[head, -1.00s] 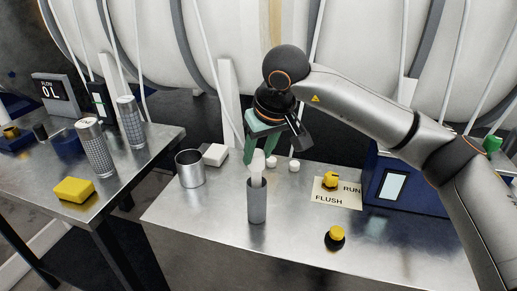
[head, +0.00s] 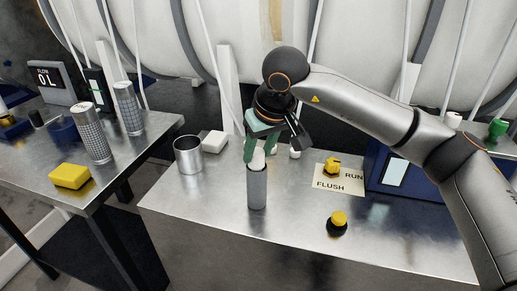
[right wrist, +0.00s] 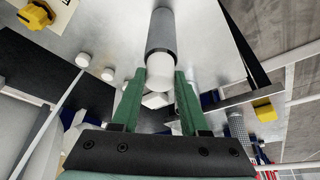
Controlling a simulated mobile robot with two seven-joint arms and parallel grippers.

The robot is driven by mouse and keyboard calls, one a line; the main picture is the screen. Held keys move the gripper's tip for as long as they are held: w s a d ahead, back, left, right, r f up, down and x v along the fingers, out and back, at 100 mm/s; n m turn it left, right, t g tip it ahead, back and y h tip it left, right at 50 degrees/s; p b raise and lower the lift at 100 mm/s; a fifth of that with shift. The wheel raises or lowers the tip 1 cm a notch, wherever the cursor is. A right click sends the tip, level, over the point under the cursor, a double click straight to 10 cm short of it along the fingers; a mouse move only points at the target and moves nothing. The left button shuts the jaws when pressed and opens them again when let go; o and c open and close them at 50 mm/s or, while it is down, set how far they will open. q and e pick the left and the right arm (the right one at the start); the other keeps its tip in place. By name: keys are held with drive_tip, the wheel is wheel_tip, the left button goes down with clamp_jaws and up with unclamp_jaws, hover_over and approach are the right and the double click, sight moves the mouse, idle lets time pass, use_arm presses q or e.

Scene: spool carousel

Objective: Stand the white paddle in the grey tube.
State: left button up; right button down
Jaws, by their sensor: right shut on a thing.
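The grey tube (head: 257,189) stands upright near the front edge of the right-hand metal table. The white paddle (head: 257,158) is upright at the tube's mouth; only its white upper part shows above the rim, and its lower part is hidden inside. My right gripper (head: 260,150) points down, with its green fingers at either side of the paddle's top, shut on it. In the right wrist view the paddle's white end (right wrist: 159,72) shows between the fingers (right wrist: 160,92), in line with the grey tube (right wrist: 161,30). My left gripper is not in view.
A metal cup (head: 188,155) and a white box (head: 214,141) stand left of the tube. A yellow block (head: 70,176) lies on the left table.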

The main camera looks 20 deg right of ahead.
drive_tip(key=c, duration=0.7)
unclamp_jaws()
drive_tip(key=o, duration=0.4)
drive_tip(key=shift+c, duration=0.2)
drive_tip(key=v, duration=1.2)
drive_tip(key=shift+r, duration=0.3)
